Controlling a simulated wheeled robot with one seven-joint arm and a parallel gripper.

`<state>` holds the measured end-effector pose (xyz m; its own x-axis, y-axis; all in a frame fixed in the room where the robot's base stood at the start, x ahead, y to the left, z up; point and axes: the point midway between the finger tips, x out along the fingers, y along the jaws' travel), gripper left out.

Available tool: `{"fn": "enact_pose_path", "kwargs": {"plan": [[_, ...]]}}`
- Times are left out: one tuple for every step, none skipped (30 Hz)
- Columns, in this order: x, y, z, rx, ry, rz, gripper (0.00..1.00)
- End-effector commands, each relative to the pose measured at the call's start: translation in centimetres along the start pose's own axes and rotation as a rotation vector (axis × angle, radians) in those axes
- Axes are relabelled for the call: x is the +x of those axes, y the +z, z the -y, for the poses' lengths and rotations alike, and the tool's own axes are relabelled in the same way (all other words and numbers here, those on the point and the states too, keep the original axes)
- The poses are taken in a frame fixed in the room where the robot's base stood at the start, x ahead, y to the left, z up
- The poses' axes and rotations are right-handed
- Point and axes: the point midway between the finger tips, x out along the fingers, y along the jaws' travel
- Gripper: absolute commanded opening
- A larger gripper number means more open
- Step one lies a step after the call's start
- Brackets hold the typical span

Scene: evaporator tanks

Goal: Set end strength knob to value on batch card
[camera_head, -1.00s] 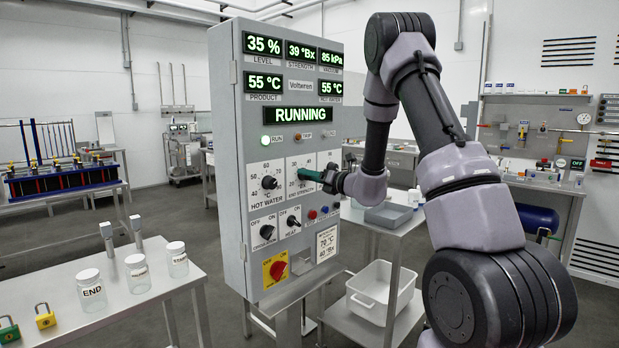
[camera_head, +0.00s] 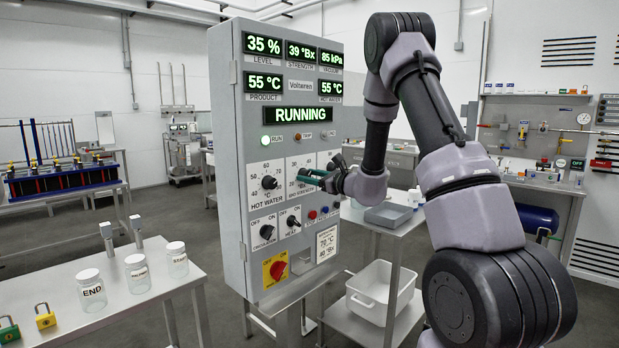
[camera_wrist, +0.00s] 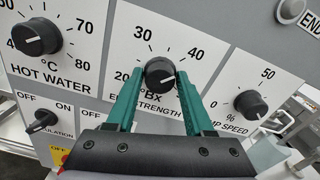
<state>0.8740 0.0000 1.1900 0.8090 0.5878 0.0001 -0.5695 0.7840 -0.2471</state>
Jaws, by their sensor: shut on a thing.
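The end strength knob (camera_wrist: 160,72) is a black round knob in the middle of the wrist view. Its dial runs from 20 at lower left past 30 and 40. The green fingers of my gripper (camera_wrist: 161,75) are shut on its two sides. A pale mark shows on the knob's face, but I cannot read its exact setting. In the head view, my gripper (camera_head: 303,176) covers this knob on the panel (camera_head: 229,170). The batch card (camera_head: 327,243) on the panel's lower right reads 70 °C and 40 °Bx. The strength display (camera_head: 301,53) shows 39 °Bx.
The hot water knob (camera_wrist: 37,37) is left of my gripper and the pump speed knob (camera_wrist: 251,105) is right of it. Two black switches (camera_head: 267,231) and a red rotary switch (camera_head: 277,270) sit below. A jar table (camera_head: 140,305) stands at left.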

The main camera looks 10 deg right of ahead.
Motion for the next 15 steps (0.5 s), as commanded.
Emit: {"fn": "enact_pose_path", "kwargs": {"plan": [[-0.05, -0.07, 0.02, -0.018, 0.0, -0.002, 0.0], [-0.05, -0.07, 0.02, -0.029, 0.0, -0.002, 0.0], [-0.05, -0.08, 0.01, -0.042, 0.0, -0.002, 0.0], [-0.05, -0.08, 0.02, -0.051, 0.0, -0.002, 0.0], [-0.05, -0.08, 0.01, -0.058, 0.0, -0.002, 0.0], [-0.05, -0.08, 0.02, -0.066, 0.0, -0.002, 0.0], [-0.05, -0.08, 0.01, -0.072, 0.0, -0.002, 0.0], [-0.05, -0.08, 0.01, -0.077, 0.0, -0.002, 0.0], [-0.05, -0.08, 0.01, -0.082, 0.0, -0.002, 0.0], [-0.05, -0.08, 0.01, -0.084, 0.0, -0.002, 0.0], [-0.05, -0.08, 0.01, -0.086, 0.0, -0.002, 0.0], [-0.05, -0.08, 0.01, -0.088, 0.0, -0.002, 0.0], [-0.05, -0.08, 0.01, -0.089, 0.0, -0.002, 0.0], [-0.05, -0.08, 0.01, -0.089, 0.0, -0.002, 0.0], [-0.05, -0.08, 0.01, -0.09, 0.0, -0.002, 0.0]]}}
